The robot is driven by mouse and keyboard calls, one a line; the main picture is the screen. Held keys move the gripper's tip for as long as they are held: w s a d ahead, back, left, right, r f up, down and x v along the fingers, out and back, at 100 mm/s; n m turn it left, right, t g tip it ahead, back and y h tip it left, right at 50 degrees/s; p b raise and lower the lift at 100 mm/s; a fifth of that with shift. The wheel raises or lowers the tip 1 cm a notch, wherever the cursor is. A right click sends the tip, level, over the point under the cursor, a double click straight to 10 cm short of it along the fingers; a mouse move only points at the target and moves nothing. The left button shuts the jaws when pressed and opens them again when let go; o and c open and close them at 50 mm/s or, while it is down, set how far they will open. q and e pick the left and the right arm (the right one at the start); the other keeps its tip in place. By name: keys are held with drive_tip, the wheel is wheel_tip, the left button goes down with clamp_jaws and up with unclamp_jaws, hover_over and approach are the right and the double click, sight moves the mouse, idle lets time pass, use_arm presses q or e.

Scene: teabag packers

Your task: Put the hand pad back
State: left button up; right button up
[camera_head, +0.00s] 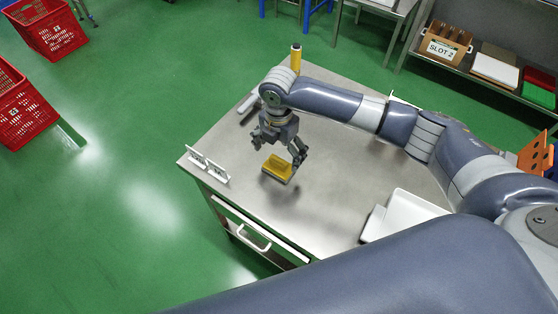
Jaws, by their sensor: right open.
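The hand pad (277,168) looks like a small yellow block with a paler lower edge. It is over the left-middle part of the steel table (330,215); a shadow lies beside it, and I cannot tell whether it touches the tabletop. My right gripper (279,151) points down right above the pad, with its fingers spread apart. One finger is to the upper left of the pad and the other is close to its right end. I cannot tell whether the fingers touch it. My left gripper is not in view.
White holders (208,167) stand at the table's left edge. A white tray (408,213) is at the right. Red crates (22,108) are on the green floor, and a shelf with a SLOT 2 box (444,46) is behind.

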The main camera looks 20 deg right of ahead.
sight(279, 160)
wheel_tip(279, 160, up, 7)
drive_tip(key=b, duration=0.1)
idle(0.7)
